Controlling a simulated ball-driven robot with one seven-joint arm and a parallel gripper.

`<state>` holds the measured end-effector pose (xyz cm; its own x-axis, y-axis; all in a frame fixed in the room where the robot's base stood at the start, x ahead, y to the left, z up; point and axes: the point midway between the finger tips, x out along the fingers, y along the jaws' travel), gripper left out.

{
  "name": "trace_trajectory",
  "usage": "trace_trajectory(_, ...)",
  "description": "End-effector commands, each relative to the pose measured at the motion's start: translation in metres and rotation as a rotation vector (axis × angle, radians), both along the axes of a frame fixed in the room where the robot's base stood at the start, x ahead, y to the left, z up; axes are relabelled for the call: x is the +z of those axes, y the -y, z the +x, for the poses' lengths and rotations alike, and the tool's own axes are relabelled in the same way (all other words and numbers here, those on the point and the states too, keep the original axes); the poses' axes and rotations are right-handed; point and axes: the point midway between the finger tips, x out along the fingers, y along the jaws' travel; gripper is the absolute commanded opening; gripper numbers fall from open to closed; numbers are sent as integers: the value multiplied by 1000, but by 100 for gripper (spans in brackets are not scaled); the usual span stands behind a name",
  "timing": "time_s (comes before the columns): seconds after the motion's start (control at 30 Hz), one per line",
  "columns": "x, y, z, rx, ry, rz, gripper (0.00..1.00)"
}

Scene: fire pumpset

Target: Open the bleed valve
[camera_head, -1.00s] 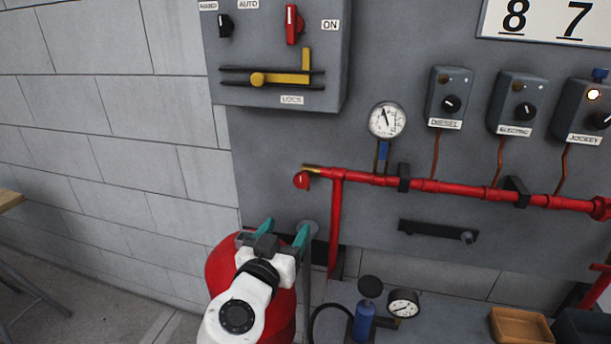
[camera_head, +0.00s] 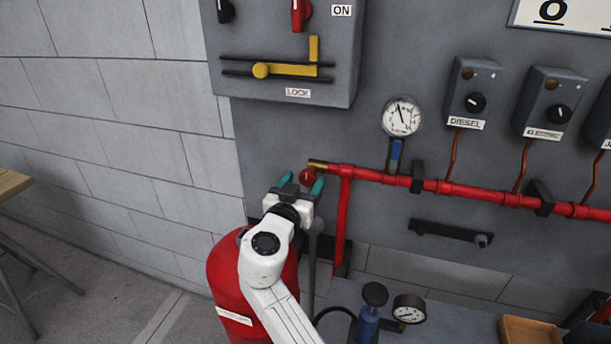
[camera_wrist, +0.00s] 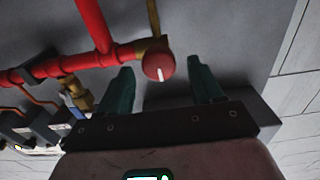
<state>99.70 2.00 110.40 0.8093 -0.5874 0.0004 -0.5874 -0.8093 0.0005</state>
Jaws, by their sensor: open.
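The bleed valve shows as a round red knob (camera_head: 307,176) with a brass fitting at the left end of the red pipe (camera_head: 380,178). In the wrist view the knob (camera_wrist: 158,66) has a white mark on its face and lies between my fingertips. My gripper (camera_head: 302,184) is open, with teal fingers pointing up at the knob. In the wrist view my gripper (camera_wrist: 160,80) has a finger on each side of the knob, with gaps; I cannot tell the depth. My gripper holds nothing.
A pressure gauge (camera_head: 402,116) stands above the pipe, with a blue-handled valve (camera_head: 396,152) below it. The control box with the yellow lever (camera_head: 290,69) is above. A red tank (camera_head: 228,278) stands below my arm. A hand pump (camera_head: 368,322) is at lower right.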

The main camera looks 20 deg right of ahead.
Motion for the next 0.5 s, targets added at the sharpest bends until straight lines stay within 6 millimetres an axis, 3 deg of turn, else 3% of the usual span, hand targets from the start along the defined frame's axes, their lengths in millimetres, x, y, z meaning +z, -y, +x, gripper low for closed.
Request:
trace_trajectory(0.2,0,10,13,0,0,0,66)
trace_trajectory(0.5,0,11,14,0,1,1,66)
